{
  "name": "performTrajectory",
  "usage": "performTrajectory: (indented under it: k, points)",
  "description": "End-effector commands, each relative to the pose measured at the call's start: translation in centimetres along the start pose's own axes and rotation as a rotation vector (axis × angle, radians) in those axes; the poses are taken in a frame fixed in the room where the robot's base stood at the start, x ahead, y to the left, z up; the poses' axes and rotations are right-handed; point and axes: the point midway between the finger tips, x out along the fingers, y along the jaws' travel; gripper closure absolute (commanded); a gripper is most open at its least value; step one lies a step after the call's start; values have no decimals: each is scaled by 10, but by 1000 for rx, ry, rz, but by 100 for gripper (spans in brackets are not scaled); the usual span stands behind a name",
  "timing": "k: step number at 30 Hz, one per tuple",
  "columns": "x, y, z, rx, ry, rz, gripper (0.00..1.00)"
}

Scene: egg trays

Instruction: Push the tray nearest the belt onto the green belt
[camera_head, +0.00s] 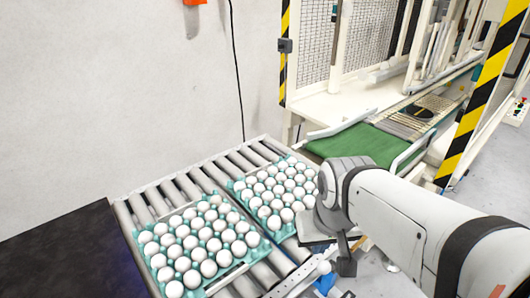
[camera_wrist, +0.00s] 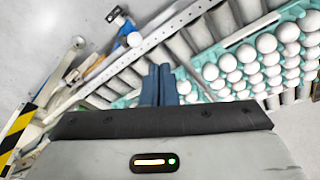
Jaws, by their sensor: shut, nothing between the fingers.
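The tray nearest the belt (camera_head: 237,186) is teal and full of white eggs. It sits on the roller conveyor, short of the green belt (camera_head: 352,145). A second teal tray of eggs (camera_head: 210,285) lies to its left. In the wrist view my gripper (camera_wrist: 159,70) points its two blue-grey fingers together, with nothing between them. They are close to a teal egg tray (camera_wrist: 198,84) on their right; I cannot tell whether they touch it. In the head view my wrist stands at the right side of the nearer tray and hides part of it; the fingertips are not clear there.
The roller conveyor (camera_head: 180,190) has a side rail (camera_wrist: 120,62) close to my fingers. A white ball-like piece (camera_head: 324,267) stands by the rail. A machine frame with a striped post (camera_head: 487,90) surrounds the belt. A white wall stands behind. A dark surface (camera_head: 75,255) lies at left.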

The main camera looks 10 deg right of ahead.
Motion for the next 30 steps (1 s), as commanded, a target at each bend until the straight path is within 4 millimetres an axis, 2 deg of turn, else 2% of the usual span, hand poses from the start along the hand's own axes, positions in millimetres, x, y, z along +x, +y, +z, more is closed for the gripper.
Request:
performTrajectory:
  k: [5,8,13,17,24,30]
  points:
    - [-2,-1,-5,10,-4,-1,100]
    - [-8,-3,-21,56,-17,-2,100]
    - [-16,-19,-75,207,-57,-5,100]
    - [-11,-39,-123,351,-91,1,100]
    - [23,-85,-196,619,-150,31,100]
    - [68,-125,-232,820,-188,71,100]
